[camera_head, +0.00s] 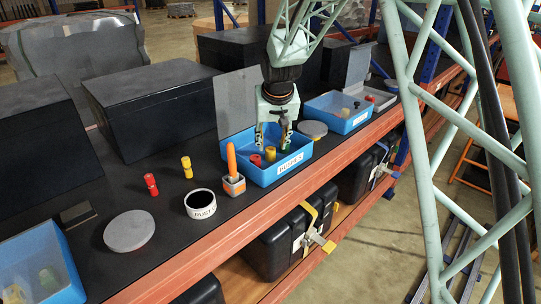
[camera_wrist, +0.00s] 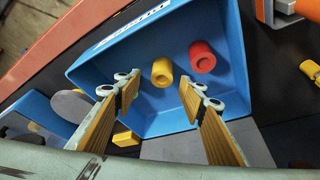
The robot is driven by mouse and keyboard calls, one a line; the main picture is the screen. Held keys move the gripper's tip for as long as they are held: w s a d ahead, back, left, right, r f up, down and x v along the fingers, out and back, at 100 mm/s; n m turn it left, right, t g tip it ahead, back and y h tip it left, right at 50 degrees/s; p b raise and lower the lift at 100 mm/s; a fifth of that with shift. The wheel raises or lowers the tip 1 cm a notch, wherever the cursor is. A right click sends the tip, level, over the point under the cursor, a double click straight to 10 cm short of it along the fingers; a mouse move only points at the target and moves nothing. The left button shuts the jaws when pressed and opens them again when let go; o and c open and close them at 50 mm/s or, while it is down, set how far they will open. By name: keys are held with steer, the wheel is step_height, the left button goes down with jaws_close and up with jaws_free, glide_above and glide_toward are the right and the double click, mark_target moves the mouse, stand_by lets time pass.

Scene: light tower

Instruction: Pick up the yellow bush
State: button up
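A blue bin labelled BUSHES (camera_head: 292,163) stands on the dark shelf; its blue floor shows in the wrist view (camera_wrist: 150,112). Inside it lie a yellow bush (camera_head: 270,153) and a red bush (camera_head: 256,160), side by side. In the wrist view, the yellow bush (camera_wrist: 162,72) is near the middle and the red bush (camera_wrist: 202,57) is to its right. My gripper (camera_head: 272,142) is over the bin, fingers pointing down. In the wrist view, my gripper (camera_wrist: 160,93) is open, with nothing between its fingers. The yellow bush appears beyond the fingertips, apart from them.
Left of the bin stand an orange-handled tool in a holder (camera_head: 234,184), a white-labelled cup (camera_head: 201,203), another yellow piece (camera_head: 187,168) and a red piece (camera_head: 151,185). A grey disc (camera_head: 129,231) lies further left. Another blue bin (camera_head: 338,115) stands to the right. Black boxes line the back.

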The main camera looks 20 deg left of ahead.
mark_target(271, 150)
steer(key=shift+s+b+x, duration=0.1)
steer(key=shift+b+x, duration=0.2)
steer(key=shift+x, duration=0.55)
steer(key=shift+s+b+x, duration=0.15)
steer(key=shift+b+x, duration=0.1)
steer(key=shift+x, duration=1.6)
steer(key=shift+w, duration=0.1)
steer(key=shift+r, duration=0.1)
steer(key=c, duration=1)
